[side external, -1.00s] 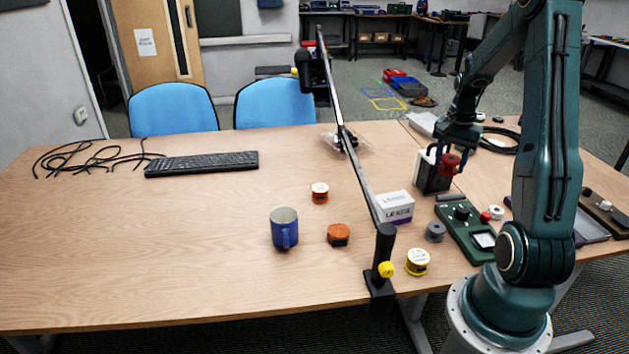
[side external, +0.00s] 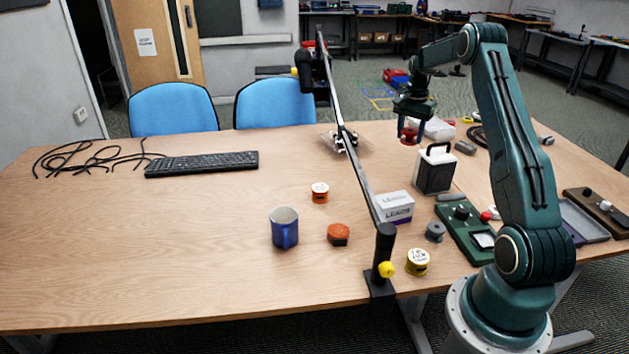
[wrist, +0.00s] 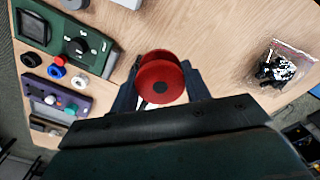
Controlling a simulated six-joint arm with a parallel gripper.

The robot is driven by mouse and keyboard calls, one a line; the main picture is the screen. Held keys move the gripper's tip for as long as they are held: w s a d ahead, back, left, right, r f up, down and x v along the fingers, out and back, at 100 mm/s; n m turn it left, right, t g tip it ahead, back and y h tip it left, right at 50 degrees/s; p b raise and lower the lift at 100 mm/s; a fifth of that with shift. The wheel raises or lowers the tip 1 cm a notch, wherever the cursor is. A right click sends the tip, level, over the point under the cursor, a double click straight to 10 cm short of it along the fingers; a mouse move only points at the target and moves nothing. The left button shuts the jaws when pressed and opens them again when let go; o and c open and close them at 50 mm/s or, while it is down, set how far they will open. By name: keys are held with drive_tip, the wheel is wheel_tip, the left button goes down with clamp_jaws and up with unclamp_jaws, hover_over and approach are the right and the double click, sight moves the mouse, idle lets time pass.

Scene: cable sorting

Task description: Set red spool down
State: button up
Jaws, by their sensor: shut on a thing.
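The red spool (side external: 409,136) is held in my gripper (side external: 409,128), above the far part of the table, behind the black-and-white box. In the wrist view the red spool (wrist: 160,78) sits between the two fingers of my gripper (wrist: 160,90), its round flange facing the camera. The gripper is shut on it. Bare table shows beyond the spool in the wrist view.
The black box with a white top (side external: 435,170) stands in front of the gripper. A clear plastic bag (wrist: 277,68) lies nearby. A long bar on a clamp stand (side external: 358,165) crosses the table. A white box (side external: 395,207) and green control panel (side external: 465,228) are nearer.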

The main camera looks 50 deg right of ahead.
drive_tip(key=shift+w+d+f, duration=0.1)
drive_tip(key=shift+w+d, duration=0.15)
drive_tip(key=shift+w, duration=0.55)
drive_tip(key=shift+w+d+f, duration=0.1)
drive_tip(key=shift+w+d, duration=0.15)
drive_tip(key=shift+w, duration=0.5)
wheel_tip(320, 180, down, 16)
drive_tip(key=shift+r, duration=0.15)
drive_tip(key=shift+f, duration=2.15)
drive_tip(key=shift+f, duration=0.15)
drive_tip(key=o, duration=1)
drive_tip(key=shift+c, duration=0.2)
